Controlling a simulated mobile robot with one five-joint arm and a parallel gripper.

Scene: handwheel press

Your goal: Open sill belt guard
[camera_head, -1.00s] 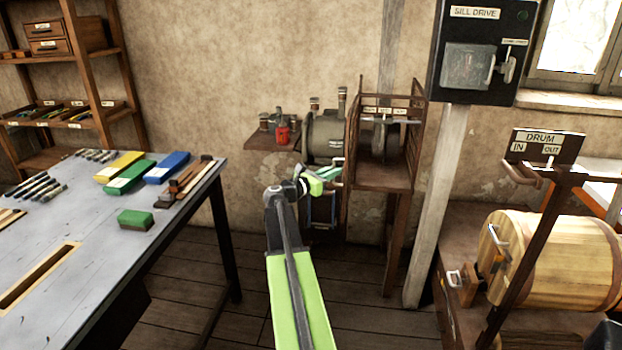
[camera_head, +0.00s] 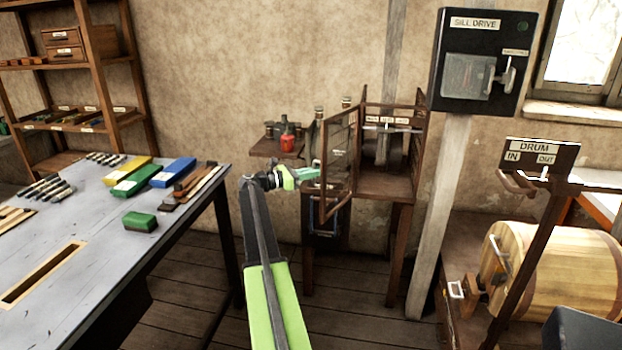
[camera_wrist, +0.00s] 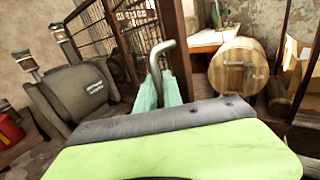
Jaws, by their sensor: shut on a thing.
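The sill belt guard (camera_head: 339,165) is a brown wooden-framed mesh cage below the sill drive box. Its front panel stands swung out to the left, away from the cage around the pulley shaft. My gripper (camera_head: 312,174) is at the outer side of that panel. In the wrist view the green fingers (camera_wrist: 160,92) are shut on a bent grey metal handle (camera_wrist: 158,58). The mesh panel (camera_wrist: 95,38) shows behind the fingers at upper left. The panel's lower part is partly hidden by the arm in the wrist view.
A grey motor (camera_wrist: 80,95) stands close on the left of the fingers. A small shelf (camera_head: 275,148) with a red can (camera_head: 287,143) is left of the guard. The grey workbench (camera_head: 80,240) fills the left; the wooden drum (camera_head: 560,265) is at right. Floor between is clear.

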